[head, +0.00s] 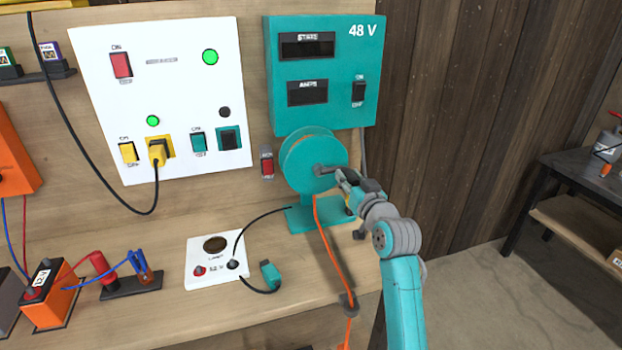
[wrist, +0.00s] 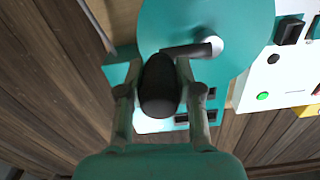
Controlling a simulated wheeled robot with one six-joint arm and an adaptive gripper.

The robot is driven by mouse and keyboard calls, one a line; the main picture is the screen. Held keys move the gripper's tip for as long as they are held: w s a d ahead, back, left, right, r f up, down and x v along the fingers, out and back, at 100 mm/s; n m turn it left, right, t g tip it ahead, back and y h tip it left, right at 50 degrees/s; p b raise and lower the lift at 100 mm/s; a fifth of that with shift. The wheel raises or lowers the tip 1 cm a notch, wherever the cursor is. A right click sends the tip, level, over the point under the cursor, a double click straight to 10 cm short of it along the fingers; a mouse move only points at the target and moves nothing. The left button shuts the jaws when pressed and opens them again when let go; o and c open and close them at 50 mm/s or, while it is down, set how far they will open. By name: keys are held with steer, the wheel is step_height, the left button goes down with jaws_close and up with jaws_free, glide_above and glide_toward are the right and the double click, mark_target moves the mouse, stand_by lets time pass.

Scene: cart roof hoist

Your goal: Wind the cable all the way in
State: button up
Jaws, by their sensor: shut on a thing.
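The cable reel (head: 303,163) is a teal drum on a teal stand at the bench's right end. The orange cable (head: 330,245) runs from its underside across the bench and over the front edge. A grey crank arm (wrist: 187,50) on the reel's face ends in a dark rounded handle (wrist: 159,88). My gripper (head: 347,181) is at the reel's right side in the head view. In the wrist view my gripper (wrist: 160,100) has a finger on each side of the handle and is shut on it. The cable's lower end is out of view.
A grey cable guide (head: 348,301) sits at the bench's front edge. The teal 48 V box (head: 325,112) is mounted above the reel. A white switch panel (head: 185,80) is to its left. A white plate (head: 215,268) and a teal plug (head: 270,274) lie on the bench.

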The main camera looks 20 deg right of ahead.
steer(key=r, duration=0.1)
steer(key=a+r, duration=0.1)
steer(key=shift+r, duration=0.35)
steer(key=shift+f, duration=0.1)
steer(key=shift+a+r, duration=1.15)
steer(key=shift+a, duration=0.15)
steer(key=shift+a+r, duration=0.25)
steer(key=shift+a, duration=0.55)
steer(key=shift+a+r, duration=0.25)
steer(key=shift+a, duration=0.55)
steer(key=shift+a+f, duration=0.25)
steer(key=shift+a, duration=0.6)
steer(key=shift+a+f, duration=0.25)
steer(key=shift+a, duration=0.7)
